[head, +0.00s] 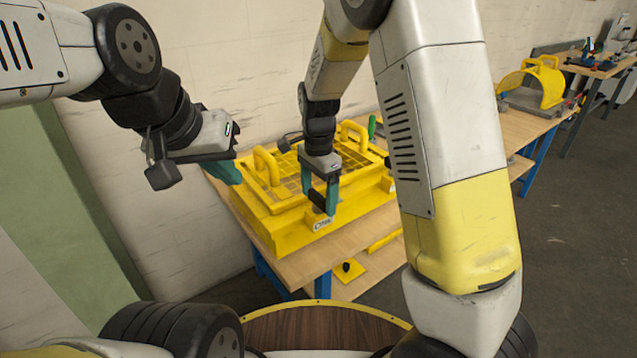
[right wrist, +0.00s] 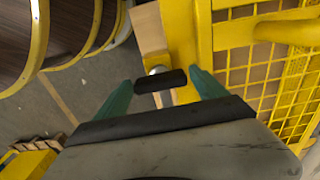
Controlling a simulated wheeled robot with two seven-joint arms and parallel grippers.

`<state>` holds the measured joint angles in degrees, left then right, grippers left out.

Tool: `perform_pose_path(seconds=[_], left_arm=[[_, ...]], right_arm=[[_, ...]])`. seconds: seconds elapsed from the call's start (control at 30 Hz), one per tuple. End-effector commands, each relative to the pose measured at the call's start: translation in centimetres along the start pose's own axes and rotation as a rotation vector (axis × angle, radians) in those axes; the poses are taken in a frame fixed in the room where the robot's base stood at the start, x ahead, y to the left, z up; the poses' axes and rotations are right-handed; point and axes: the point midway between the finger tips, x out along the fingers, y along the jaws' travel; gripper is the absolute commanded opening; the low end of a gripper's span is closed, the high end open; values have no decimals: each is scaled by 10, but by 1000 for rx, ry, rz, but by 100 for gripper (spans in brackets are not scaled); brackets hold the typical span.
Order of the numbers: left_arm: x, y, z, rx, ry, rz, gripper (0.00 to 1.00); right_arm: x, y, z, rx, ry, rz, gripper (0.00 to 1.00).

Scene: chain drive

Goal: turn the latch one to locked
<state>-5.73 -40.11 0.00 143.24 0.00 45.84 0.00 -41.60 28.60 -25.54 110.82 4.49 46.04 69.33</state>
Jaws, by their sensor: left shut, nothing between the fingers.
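The yellow guard box (head: 290,238) stands on the wooden table. Latch one is a short black handle on its near side, above a white label (head: 322,225) that seems to read ONE. In the right wrist view the latch handle (right wrist: 161,81) lies crosswise between my fingers, beside a silvery round part. My right gripper (head: 320,207) is open, with one teal finger at each end of the handle; gaps seem to show on both sides. My left gripper (head: 229,173) is shut and empty, in the air left of the box.
Yellow loop handles (head: 267,166) rise from the mesh lid. Another yellow guard (head: 540,85) stands farther along the bench. My right arm hides part of the table.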

Motion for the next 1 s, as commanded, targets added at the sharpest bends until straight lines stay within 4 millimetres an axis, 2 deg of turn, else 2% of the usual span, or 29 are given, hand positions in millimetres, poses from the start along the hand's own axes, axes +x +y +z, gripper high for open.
perform_pose_path(seconds=[0.03, 0.23, 0.27, 0.67, 1.0], left_arm=[[0, 0, 0, 0, 0, 0, 0], [0, 0, 0, 0, 0, 0, 0], [0, 0, 0, 0, 0, 0, 0], [0, 0, 0, 0, 0, 0, 0], [0, 0, 0, 0, 0, 0, 0]], right_arm=[[0, 0, 0, 0, 0, 0, 69], [0, 0, 0, 0, 0, -1, 30], [0, 0, 0, 0, 0, -1, 29], [-1, 0, 0, -94, 0, -1, 29], [-1, 0, -1, -373, 1, -2, 29]])
